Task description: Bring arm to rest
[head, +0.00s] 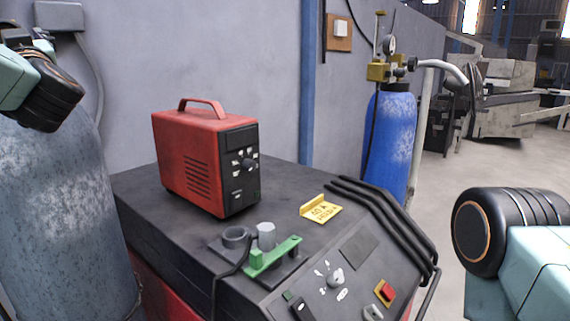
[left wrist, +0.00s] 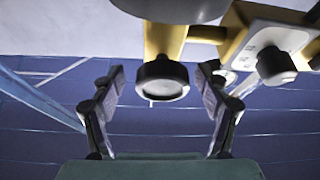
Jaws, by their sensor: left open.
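In the head view my left arm comes in at the upper left, its teal and black links above a grey-blue gas cylinder (head: 50,190). My left gripper (left wrist: 162,80) shows in the left wrist view, with its two dark fingers spread apart. Nothing is held between them. A brass-coloured fitting (left wrist: 232,35) with a dark round knob (left wrist: 162,80) lies beyond the fingers; I cannot tell whether they touch it. In the head view my right arm's teal and black links show at the lower right, and its gripper is out of view.
A blue cylinder (head: 390,140) stands behind. Floor at the right is open.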

